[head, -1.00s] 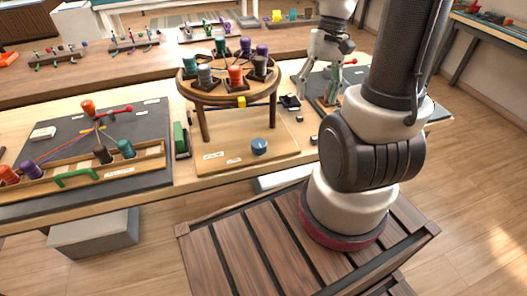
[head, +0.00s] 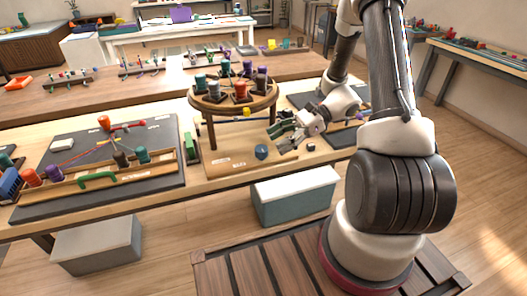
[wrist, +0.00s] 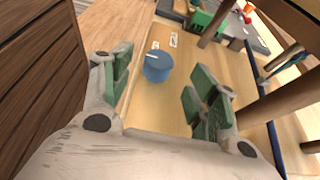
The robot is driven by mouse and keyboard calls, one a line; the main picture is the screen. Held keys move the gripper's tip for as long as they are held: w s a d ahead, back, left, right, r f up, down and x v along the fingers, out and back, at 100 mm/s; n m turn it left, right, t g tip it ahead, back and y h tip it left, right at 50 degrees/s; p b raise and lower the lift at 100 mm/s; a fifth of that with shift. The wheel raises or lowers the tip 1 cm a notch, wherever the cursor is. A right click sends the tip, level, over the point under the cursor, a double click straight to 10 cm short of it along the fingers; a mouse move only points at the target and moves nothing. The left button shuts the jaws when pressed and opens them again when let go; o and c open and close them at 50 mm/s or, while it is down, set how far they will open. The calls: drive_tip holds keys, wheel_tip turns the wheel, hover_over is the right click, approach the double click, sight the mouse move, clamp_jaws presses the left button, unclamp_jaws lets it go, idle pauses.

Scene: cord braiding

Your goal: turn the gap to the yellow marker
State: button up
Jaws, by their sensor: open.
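A round wooden braiding disc (head: 232,105) stands on legs over a wooden base (head: 222,164) and carries several coloured bobbins in dark holders. The yellow marker (head: 247,112) sits at the disc's front rim. The gap among the bobbins is not clear at this size. A blue knob (head: 261,152) is on the base at the front; in the wrist view the knob (wrist: 157,70) shows a pale line on its top. My gripper (head: 281,137) is open, with green-padded fingers, just right of the knob. In the wrist view the knob appears between the fingers, apart from both.
A dark board (head: 95,165) with cords, bobbins and a green handle lies to the left. The stand's legs (wrist: 277,100) rise close to my gripper on the right in the wrist view. A lidded box (head: 295,194) is on the floor in front of the table.

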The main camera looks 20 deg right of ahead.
sight(264, 148)
drive_tip(key=x, duration=0.6)
drive_tip(key=shift+a+f, duration=0.2)
drive_tip(key=shift+a, duration=0.05)
drive_tip(key=shift+c, duration=0.4)
